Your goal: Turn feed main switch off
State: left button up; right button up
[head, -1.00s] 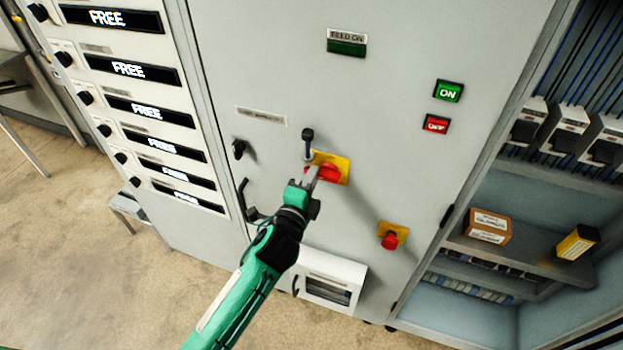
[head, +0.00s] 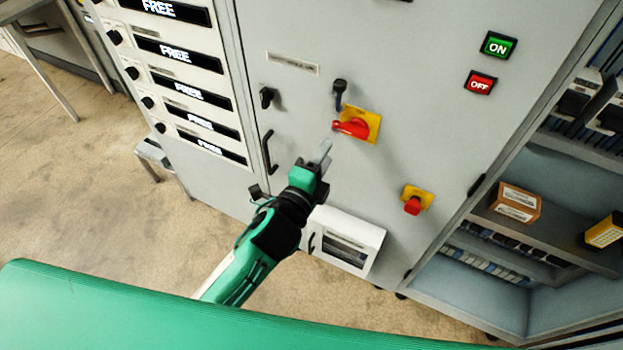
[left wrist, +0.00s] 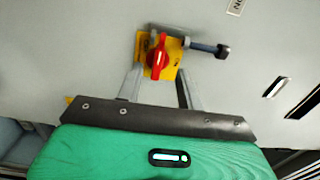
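The feed main switch is a red rotary handle (head: 352,127) on a yellow plate (head: 373,123), on the grey cabinet door. In the head view the handle lies nearly level, its end pointing left. My left gripper (head: 323,153) is below and left of the switch, clear of it, with nothing held. In the left wrist view the red handle (left wrist: 158,58) shows ahead, between two spread fingers (left wrist: 160,80), and the yellow plate (left wrist: 143,50) is behind it. My right gripper is in neither view.
A black lever (head: 340,92) sticks out just above the switch. A red button on yellow (head: 413,203) is lower right. A white box (head: 345,240) juts out below. A door handle (head: 268,152) is left. An open cabinet with boxes (head: 515,203) is right.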

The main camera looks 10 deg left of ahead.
pick_arm(q)
jog(key=b+v, duration=0.1)
jog(key=v, duration=0.5)
jog(key=shift+w, duration=0.1)
dwell(0.6)
notch_tip(320, 180, down, 19)
jog(key=w+a+n+g+y, duration=0.2)
jog(key=w+n+g, duration=0.1)
jog(key=g, duration=0.1)
jog(key=s+a+f+n+g+y, duration=0.1)
jog(key=s+a+f+n+g, duration=0.15)
jog(key=f, duration=0.95)
jog(key=s+a+f+n+g+y, duration=0.1)
jog(key=s+a+f+n+g, duration=0.2)
jog(key=f, duration=0.9)
jog(key=s+a+f+n+g+y, duration=0.1)
jog(key=s+a+f+n+g, duration=0.4)
jog(key=s+f, duration=1.3)
jog(key=s+a+f+n+g, duration=0.1)
jog(key=s+a+f+n, duration=0.1)
jog(key=s, duration=0.7)
jog(key=s+a+f+n, duration=0.3)
jog(key=s+a+f, duration=0.1)
jog(key=s, duration=0.5)
jog(key=shift+a+f+g+y, duration=0.3)
jog(key=shift+f+g, duration=0.05)
jog(key=shift+f, duration=0.15)
